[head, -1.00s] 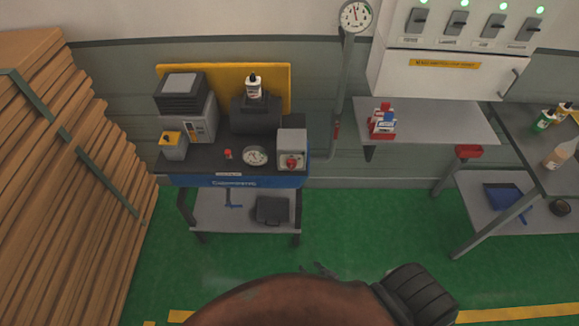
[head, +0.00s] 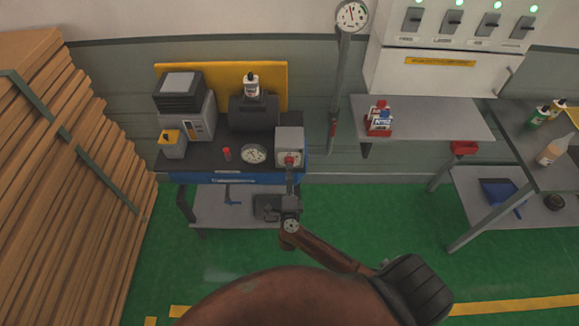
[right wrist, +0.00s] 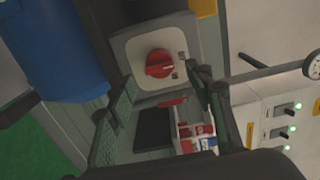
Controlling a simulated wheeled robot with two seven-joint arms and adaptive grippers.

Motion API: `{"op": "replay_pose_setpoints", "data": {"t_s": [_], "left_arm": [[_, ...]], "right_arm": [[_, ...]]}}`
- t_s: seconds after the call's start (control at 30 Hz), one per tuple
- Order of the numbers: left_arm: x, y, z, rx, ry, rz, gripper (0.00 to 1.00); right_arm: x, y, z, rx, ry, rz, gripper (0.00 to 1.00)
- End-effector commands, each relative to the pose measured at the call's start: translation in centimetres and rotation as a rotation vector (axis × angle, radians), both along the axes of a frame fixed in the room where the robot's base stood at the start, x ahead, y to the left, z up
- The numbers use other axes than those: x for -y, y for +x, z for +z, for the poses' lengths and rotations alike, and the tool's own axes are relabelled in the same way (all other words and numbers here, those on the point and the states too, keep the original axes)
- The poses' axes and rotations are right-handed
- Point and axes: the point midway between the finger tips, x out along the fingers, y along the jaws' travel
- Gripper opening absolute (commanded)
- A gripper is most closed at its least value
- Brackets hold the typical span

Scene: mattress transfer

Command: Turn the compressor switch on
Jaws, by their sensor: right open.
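The compressor switch is a red rotary knob (head: 289,159) on a light grey box at the right end of the compressor bench (head: 240,179). In the right wrist view the red knob (right wrist: 159,63) sits on a square grey plate (right wrist: 183,40). My right gripper (head: 290,177) is just below and in front of the box in the head view. In the right wrist view its open fingers (right wrist: 162,82) lie to either side below the knob, with nothing held. Contact with the knob cannot be made out. My left gripper is not in view.
A dial gauge (head: 253,154) and a small red part (head: 227,154) are left of the switch box. A wall shelf (head: 440,120) with red and white containers (head: 379,120) is to the right. Stacked boards (head: 60,190) stand at the left. Green floor is open in front.

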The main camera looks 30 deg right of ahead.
Motion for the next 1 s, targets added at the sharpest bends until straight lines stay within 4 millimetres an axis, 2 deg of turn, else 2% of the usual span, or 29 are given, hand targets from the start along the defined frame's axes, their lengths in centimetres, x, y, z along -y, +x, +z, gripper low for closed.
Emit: {"op": "replay_pose_setpoints", "data": {"t_s": [0.1, 0.3, 0.5, 0.67, 1.0], "left_arm": [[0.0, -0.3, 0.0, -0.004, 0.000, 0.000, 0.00], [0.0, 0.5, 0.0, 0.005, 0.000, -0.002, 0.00], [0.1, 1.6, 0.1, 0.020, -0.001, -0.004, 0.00], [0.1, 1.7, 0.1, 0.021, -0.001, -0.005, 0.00], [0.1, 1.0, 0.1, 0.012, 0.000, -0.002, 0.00]], "right_arm": [[1.1, 1.8, 0.1, 0.002, -0.003, 0.001, 0.48], [2.1, 3.5, 0.0, 0.000, -0.002, 0.002, 0.48], [2.4, 3.9, -0.1, -0.001, -0.001, 0.001, 0.48], [2.4, 3.9, -0.1, -0.001, -0.001, 0.001, 0.47], [2.3, 3.8, -0.1, -0.001, -0.001, 0.001, 0.24]]}}
